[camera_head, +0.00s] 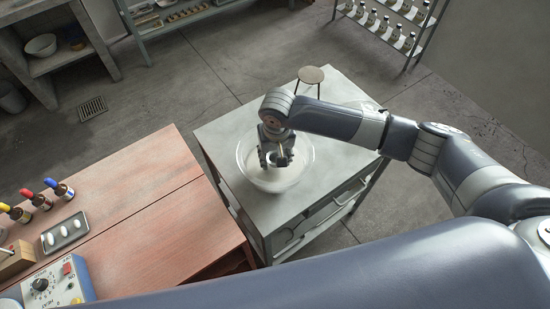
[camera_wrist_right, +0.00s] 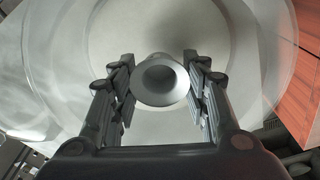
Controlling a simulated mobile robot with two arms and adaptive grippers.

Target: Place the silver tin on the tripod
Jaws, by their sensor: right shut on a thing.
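My right gripper (camera_head: 277,158) is over the clear round bowl (camera_head: 243,163) on the grey cart top. It is shut on a small silver-grey round vessel, which I take for the silver tin (camera_wrist_right: 160,80). In the right wrist view, my right gripper (camera_wrist_right: 160,92) has a finger on each side of the tin, whose round dark opening faces the camera. Whether the tin touches the bowl cannot be told. A small round-topped stand on thin legs, likely the tripod (camera_head: 311,75), is near the cart's back corner, with nothing on it. My left gripper is out of view.
The grey cart top (camera_head: 225,127) has bare room between the bowl and the stand. A reddish wooden bench (camera_head: 150,190) at the left holds several dropper bottles (camera_head: 60,189), a dark tray (camera_head: 64,232) and a control box (camera_head: 58,286). Shelves stand farther back.

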